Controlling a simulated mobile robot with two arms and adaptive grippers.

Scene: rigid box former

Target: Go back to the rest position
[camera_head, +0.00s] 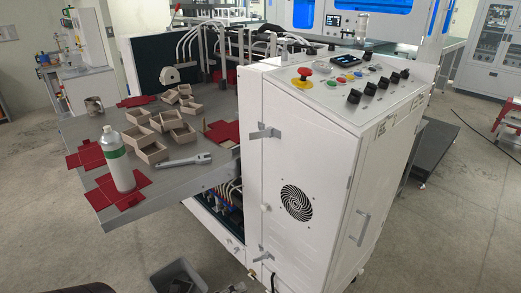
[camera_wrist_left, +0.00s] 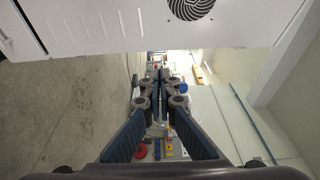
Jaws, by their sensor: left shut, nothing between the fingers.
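My left gripper shows clearly in the left wrist view (camera_wrist_left: 160,76). Its two dark fingers meet at the tips, shut with nothing between them. It is in free space, with the white machine cabinet (camera_wrist_left: 150,30) across the top of that view. In the head view only a dark sliver at the bottom left edge may belong to my left arm; its fingers cannot be made out there. My right gripper is in neither view.
The white cabinet (camera_head: 300,190) with knobs and a red stop button (camera_head: 303,73) stands at centre. A grey bin (camera_head: 178,277) stands on the floor.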

